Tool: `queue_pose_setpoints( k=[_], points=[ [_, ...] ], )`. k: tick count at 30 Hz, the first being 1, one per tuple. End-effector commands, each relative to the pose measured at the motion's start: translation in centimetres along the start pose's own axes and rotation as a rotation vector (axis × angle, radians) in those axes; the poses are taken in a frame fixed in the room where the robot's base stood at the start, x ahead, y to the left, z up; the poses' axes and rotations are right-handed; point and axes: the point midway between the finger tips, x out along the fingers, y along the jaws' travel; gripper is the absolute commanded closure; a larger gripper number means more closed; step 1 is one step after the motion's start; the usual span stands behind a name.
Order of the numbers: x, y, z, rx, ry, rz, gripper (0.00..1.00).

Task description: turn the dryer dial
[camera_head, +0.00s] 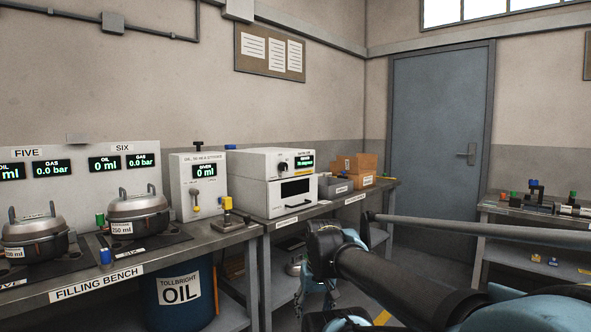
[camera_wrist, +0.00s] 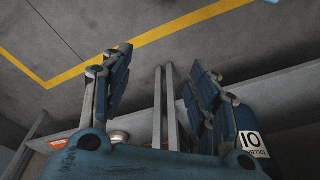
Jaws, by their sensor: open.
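The dryer (camera_head: 267,197) is a white two-part box on the bench, with a closed drawer-like lower front and a handle. Its dark dial (camera_head: 282,166) is on the upper front, left of a small lit green display (camera_head: 304,162) whose text is too small to read. My gripper (camera_head: 318,288) hangs low in front of the bench, below and to the right of the dryer and apart from it. In the wrist view my gripper (camera_wrist: 160,82) has its two blue fingers spread, with nothing held between them. The dial is not in the wrist view.
An oil dispenser (camera_head: 195,200) and a small yellow-topped fixture (camera_head: 228,216) stand left of the dryer. A grey bin (camera_head: 335,190) and cardboard boxes (camera_head: 358,165) stand right of it. A blue oil drum (camera_head: 177,312) is under the filling bench (camera_head: 60,298). Grey floor (camera_wrist: 210,50) shows below my gripper.

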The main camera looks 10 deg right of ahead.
Motion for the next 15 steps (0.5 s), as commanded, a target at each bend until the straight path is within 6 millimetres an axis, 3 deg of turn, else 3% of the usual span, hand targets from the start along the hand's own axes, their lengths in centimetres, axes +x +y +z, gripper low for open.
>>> queue_pose_setpoints(
  k=[8, 15],
  points=[
    [-3.7, -4.1, -7.5, 0.454, 0.018, -0.254, 0.45],
    [-7.8, -6.5, -16.4, 0.912, -0.021, -0.529, 0.45]
  ],
)
